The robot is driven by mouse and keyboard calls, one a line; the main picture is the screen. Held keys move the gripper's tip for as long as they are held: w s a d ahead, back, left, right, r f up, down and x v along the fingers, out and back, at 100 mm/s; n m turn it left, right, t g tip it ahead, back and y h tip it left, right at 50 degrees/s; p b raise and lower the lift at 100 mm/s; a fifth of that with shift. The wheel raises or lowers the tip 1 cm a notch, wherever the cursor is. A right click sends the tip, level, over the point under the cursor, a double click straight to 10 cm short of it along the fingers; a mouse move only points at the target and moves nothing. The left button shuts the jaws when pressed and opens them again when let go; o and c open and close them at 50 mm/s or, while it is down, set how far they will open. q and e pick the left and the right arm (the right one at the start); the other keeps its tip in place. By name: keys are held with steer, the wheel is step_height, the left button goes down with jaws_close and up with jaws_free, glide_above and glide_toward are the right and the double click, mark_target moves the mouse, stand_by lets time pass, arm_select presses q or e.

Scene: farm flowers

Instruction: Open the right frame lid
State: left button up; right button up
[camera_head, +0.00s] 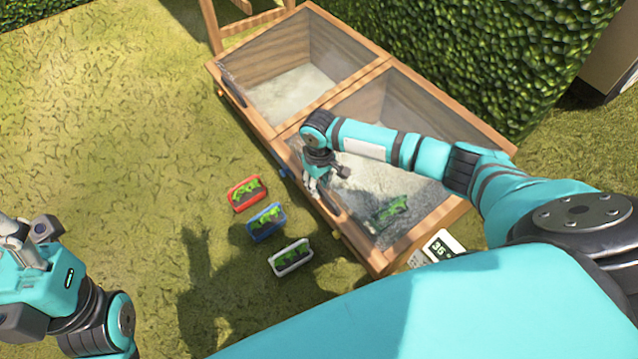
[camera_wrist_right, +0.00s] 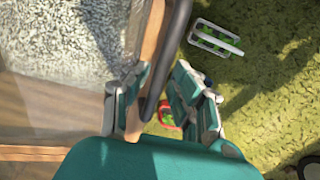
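The right frame lid (camera_head: 462,130) is a wood-edged glass panel lying shut over the right half of the wooden cold frame. It also shows in the right wrist view (camera_wrist_right: 60,110). Its dark curved handle (camera_wrist_right: 176,35) is at the front edge. My right gripper (camera_head: 312,186) is at that edge, partly hidden by its own wrist. In the right wrist view my right gripper (camera_wrist_right: 160,85) has its fingers apart, one on each side of the handle, with a gap visible on the right side. My left gripper (camera_head: 18,238) is far left over the grass, its fingers unclear.
The left frame lid (camera_head: 318,50) is also shut. Red (camera_head: 245,194), blue (camera_head: 266,222) and white (camera_head: 290,258) trays of seedlings sit on the grass in front. A display reading 36 (camera_head: 443,246) is at the near right corner. A hedge (camera_head: 470,50) stands behind.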

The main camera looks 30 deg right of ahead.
jaws_close()
steer(key=shift+r, duration=0.1)
